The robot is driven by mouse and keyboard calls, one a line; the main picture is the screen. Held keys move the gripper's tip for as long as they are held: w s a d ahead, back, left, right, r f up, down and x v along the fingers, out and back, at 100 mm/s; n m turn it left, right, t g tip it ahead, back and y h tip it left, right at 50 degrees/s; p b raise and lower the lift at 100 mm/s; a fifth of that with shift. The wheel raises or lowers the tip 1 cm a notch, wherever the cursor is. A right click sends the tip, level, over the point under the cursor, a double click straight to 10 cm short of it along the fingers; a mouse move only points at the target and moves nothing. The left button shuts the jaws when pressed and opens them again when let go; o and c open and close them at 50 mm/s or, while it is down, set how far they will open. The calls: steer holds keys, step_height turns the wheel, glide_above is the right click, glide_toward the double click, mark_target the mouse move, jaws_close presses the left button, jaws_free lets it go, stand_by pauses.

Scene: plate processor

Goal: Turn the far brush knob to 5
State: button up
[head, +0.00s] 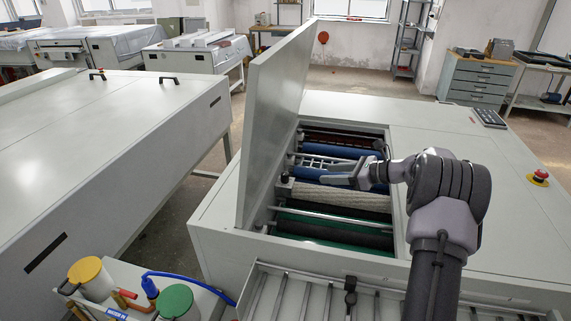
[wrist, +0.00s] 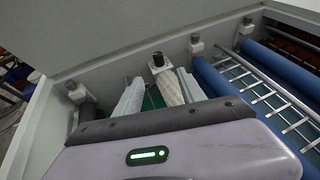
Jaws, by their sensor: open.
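A black brush knob (head: 284,177) stands on a pale bracket at the left end of the cream brush roller (head: 340,197), inside the open processor (head: 212,228). My gripper (head: 328,175) is over the rollers, right of this knob and apart from it, its fingers pointing left. In the wrist view the knob (wrist: 157,59) is ahead of my open, empty gripper (wrist: 158,76), roughly in line with the gap between the fingers. The number the knob is set to cannot be read. I cannot tell a second brush knob for certain.
The raised lid (head: 272,125) stands along the left of the opening. Blue rollers (head: 330,151) and a metal guide grid (wrist: 265,92) lie beside the brush. A red emergency button (head: 539,177) and keypad (head: 489,118) are on the right top. Jugs (head: 90,277) stand front left.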

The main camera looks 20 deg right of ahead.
mark_target(288, 176)
steer(key=b+x, duration=0.2)
steer(key=x, duration=1.3)
steer(key=shift+s+a+f+b, duration=0.15)
steer(key=shift+a+f+b, duration=0.1)
steer(key=shift+b, duration=0.1)
steer(key=shift+w+a, duration=0.25)
steer(key=shift+w, duration=0.1)
steer(key=shift+c, duration=0.5)
jaws_close()
